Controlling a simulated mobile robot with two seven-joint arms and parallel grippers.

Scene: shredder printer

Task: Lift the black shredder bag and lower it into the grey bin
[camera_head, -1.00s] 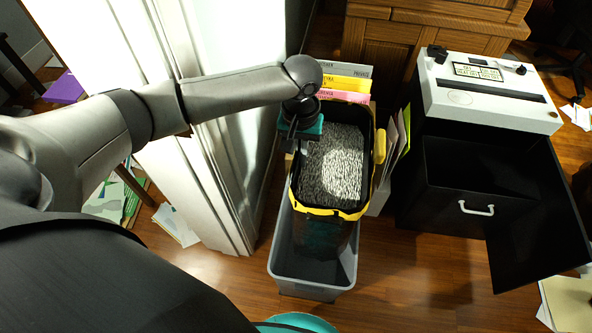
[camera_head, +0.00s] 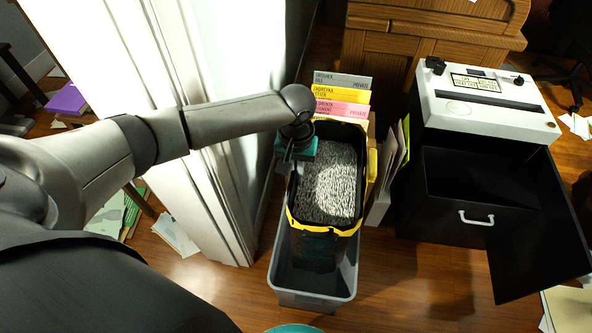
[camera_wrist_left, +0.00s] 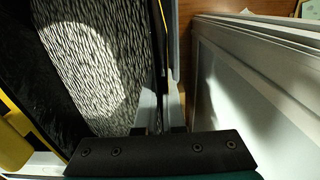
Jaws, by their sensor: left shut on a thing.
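The black shredder bag (camera_head: 318,246) has a yellow rim and is full of grey-white shreds (camera_head: 328,185). It is upright over the grey bin (camera_head: 310,300), its lower part within the bin's opening; how deep its bottom sits is hidden. My left gripper (camera_head: 294,165) is shut on the bag's left rim near the back. In the left wrist view the fingers (camera_wrist_left: 160,108) pinch the bag's edge, with the shreds (camera_wrist_left: 95,60) to the left. My right gripper is not in view.
A white panel (camera_head: 190,110) stands close on the left. Colored folders (camera_head: 342,97) stand behind the bag. The shredder (camera_head: 488,100) is on the right with its black drawer (camera_head: 540,215) open. Wooden floor (camera_head: 400,290) is clear in front right.

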